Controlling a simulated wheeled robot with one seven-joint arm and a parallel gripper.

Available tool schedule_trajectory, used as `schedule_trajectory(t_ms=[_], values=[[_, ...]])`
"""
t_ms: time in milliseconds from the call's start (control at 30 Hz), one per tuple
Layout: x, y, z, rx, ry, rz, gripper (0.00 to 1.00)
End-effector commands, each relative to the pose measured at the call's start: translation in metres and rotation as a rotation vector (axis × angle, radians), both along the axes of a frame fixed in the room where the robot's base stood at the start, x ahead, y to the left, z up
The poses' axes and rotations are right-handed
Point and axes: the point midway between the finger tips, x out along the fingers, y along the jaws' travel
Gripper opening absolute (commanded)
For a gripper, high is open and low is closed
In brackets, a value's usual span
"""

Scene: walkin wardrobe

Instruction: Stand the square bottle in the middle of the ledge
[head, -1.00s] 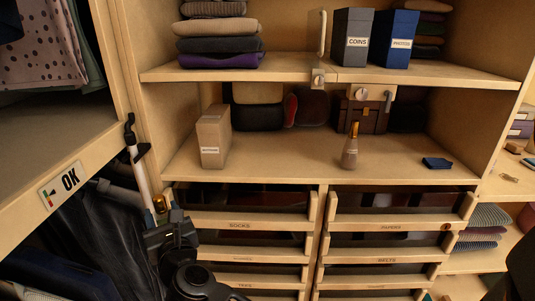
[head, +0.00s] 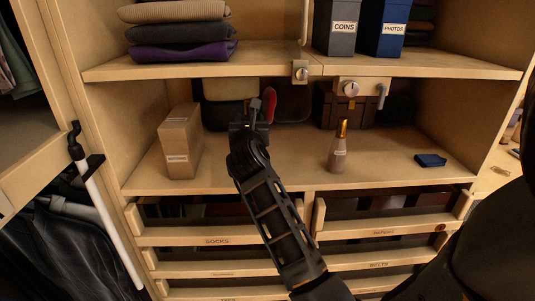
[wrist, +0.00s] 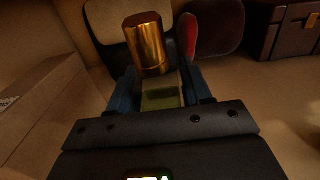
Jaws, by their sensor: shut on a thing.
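My gripper (head: 250,118) is above the ledge (head: 385,165), left of its middle, in the head view. In the wrist view it is shut on the square bottle (wrist: 160,98), which has a gold cap and a greenish body between the fingers. The cap points up and away from the gripper. The lower part of the bottle is hidden by the gripper. In the head view the bottle is mostly hidden behind my gripper, so I cannot tell whether its base touches the ledge.
A tan box (head: 180,143) stands left on the ledge. A tapered bottle with a gold cap (head: 338,152) stands right of my arm, with a dark blue folded cloth (head: 430,160) farther right. Bags (head: 290,100) stand behind. A shelf (head: 200,67) runs overhead.

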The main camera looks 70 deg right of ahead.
Motion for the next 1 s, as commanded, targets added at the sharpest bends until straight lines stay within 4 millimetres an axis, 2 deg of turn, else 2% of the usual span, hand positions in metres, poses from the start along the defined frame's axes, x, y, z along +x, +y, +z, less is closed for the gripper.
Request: schedule_trajectory(t_ms=[33, 100, 367, 567, 1000], values=[[0.0, 0.0, -0.013, 0.002, 0.005, 0.001, 0.13], [0.0, 0.001, -0.026, 0.002, 0.005, 0.001, 0.13], [0.0, 0.001, -0.053, 0.0, 0.002, 0.001, 0.13], [0.0, 0.0, -0.08, 0.0, 0.002, 0.001, 0.13], [0.001, 0.001, -0.088, -0.001, 0.0, 0.002, 0.13]])
